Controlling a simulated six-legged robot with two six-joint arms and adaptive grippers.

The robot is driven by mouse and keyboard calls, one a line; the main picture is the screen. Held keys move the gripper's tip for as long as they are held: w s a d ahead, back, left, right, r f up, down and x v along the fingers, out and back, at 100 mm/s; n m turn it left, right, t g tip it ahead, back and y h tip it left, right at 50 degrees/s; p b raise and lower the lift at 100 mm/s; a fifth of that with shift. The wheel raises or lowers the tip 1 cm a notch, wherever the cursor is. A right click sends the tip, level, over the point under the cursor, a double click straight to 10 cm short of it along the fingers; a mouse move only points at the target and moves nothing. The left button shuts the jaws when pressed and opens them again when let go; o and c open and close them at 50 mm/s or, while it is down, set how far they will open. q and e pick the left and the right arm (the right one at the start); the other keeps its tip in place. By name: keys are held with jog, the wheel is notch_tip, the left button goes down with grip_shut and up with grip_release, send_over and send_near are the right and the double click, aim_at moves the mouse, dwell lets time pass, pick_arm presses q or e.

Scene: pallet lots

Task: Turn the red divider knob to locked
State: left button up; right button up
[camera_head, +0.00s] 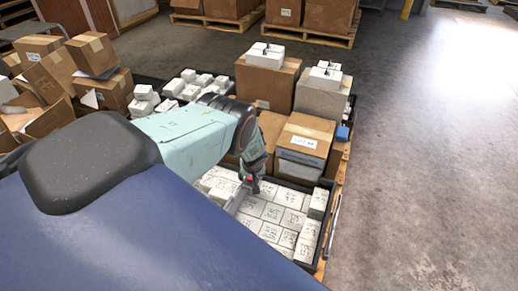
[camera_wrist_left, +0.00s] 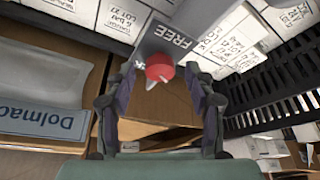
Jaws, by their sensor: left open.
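The red divider knob (camera_wrist_left: 159,66) sits on a grey divider (camera_wrist_left: 192,22) marked FREE, near the middle of the left wrist view. A small pale mark shows at the knob's lower edge. My left gripper (camera_wrist_left: 161,80) is open, with one finger to each side of the knob. Whether the fingers touch it I cannot tell. In the head view my left gripper (camera_head: 252,183) hangs over the black tray of white boxes, with a small red spot at its tip. My right gripper is not in view.
The black tray (camera_head: 329,223) holds rows of white boxes (camera_head: 271,212). A cardboard box (camera_head: 305,140) with a label stands just behind the gripper. Larger cartons (camera_head: 268,80) stand further back. The floor at the right is clear.

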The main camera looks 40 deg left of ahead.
pick_arm(q)
jog(key=shift+d+n, duration=0.1)
jog(key=shift+n, duration=0.4)
jog(key=shift+w+f+n+g+y+b, duration=0.15)
jog(key=shift+n+g+y+b, duration=0.3)
jog(key=shift+n, duration=0.65)
jog(key=n+g+b, duration=0.2)
jog(key=n+b, duration=0.1)
jog(key=n, duration=0.1)
jog(key=shift+w+n, duration=0.15)
jog(key=shift+n, duration=0.15)
jog(key=shift+p+v, duration=0.8)
jog(key=shift+v, duration=0.05)
jog(key=p+v, duration=0.6)
jog(key=v, duration=0.1)
jog(key=s+d+f+m+h+b, duration=0.3)
jog(key=s+d+f+m, duration=0.35)
jog(key=s+d, duration=0.35)
jog(key=s+d+m+h+b, duration=0.1)
jog(key=s+d+m, duration=0.3)
jog(key=s+d, duration=0.4)
jog(key=shift+s+r+m+h+b, duration=0.35)
jog(key=shift+s+b, duration=0.15)
jog(key=shift+s, duration=1.55)
jog(key=shift+s+d, duration=0.1)
